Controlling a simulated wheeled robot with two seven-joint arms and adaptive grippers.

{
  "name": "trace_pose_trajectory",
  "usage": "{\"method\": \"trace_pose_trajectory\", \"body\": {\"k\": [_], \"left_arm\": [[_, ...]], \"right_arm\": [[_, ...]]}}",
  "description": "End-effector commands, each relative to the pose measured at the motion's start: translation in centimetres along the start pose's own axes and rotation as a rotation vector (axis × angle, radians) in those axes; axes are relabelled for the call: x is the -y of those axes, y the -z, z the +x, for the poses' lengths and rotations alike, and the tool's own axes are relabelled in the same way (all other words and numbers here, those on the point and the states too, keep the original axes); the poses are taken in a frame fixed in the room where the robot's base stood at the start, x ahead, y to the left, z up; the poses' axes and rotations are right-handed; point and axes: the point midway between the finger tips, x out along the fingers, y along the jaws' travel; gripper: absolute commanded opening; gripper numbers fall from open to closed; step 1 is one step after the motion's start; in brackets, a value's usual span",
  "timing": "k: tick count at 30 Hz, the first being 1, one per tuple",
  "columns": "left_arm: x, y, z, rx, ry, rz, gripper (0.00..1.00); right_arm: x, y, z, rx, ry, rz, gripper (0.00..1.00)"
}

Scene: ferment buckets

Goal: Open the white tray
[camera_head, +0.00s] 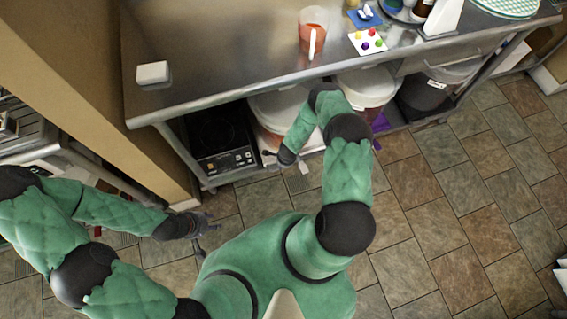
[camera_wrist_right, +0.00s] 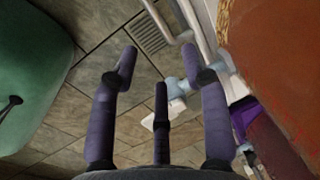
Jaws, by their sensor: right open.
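I cannot tell for sure which thing is the white tray. A flat white tray-like piece with coloured balls (camera_head: 357,46) lies on the steel counter. Under the counter, a tub with a white lid (camera_head: 272,104) and orange-red contents stands on the lower shelf, partly hidden by my right arm. My right gripper (camera_head: 287,163) is low in front of this tub. In the right wrist view its fingers (camera_wrist_right: 160,62) are spread and empty, over the floor beside an orange-brown surface (camera_wrist_right: 275,60). My left gripper (camera_head: 208,234) hangs over the floor at left, fingers apart and empty.
The steel counter (camera_head: 225,55) holds a white block (camera_head: 153,73) and a jug with red contents (camera_head: 313,30). A black cooker-like device (camera_head: 218,140), another white-lidded tub (camera_head: 367,87) and a black bucket (camera_head: 424,92) stand below.

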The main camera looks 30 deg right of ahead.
Motion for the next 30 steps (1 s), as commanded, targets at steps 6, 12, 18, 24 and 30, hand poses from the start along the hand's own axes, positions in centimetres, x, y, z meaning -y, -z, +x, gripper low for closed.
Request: {"method": "trace_pose_trajectory", "body": {"k": [6, 12, 18, 24, 30], "left_arm": [[0.8, 0.1, 2.2, 0.000, 0.000, 0.000, 0.40], [1.3, 0.1, 3.7, 0.001, 0.000, 0.000, 0.40], [1.6, 0.1, 4.5, 0.001, 0.000, 0.000, 0.40], [1.6, 0.1, 4.5, 0.001, 0.000, 0.000, 0.40], [1.6, 0.1, 4.5, 0.000, 0.000, 0.000, 0.40]], "right_arm": [[-0.2, -0.1, 4.4, 0.001, -0.001, -0.002, 0.46], [-0.1, 0.0, 7.5, 0.001, 0.000, -0.003, 0.46], [-0.1, -0.1, 9.0, 0.001, -0.001, -0.004, 0.46], [0.0, 0.0, 9.3, 0.001, 0.000, -0.004, 0.46], [0.0, 0.0, 9.2, 0.001, 0.000, -0.004, 0.35]]}}
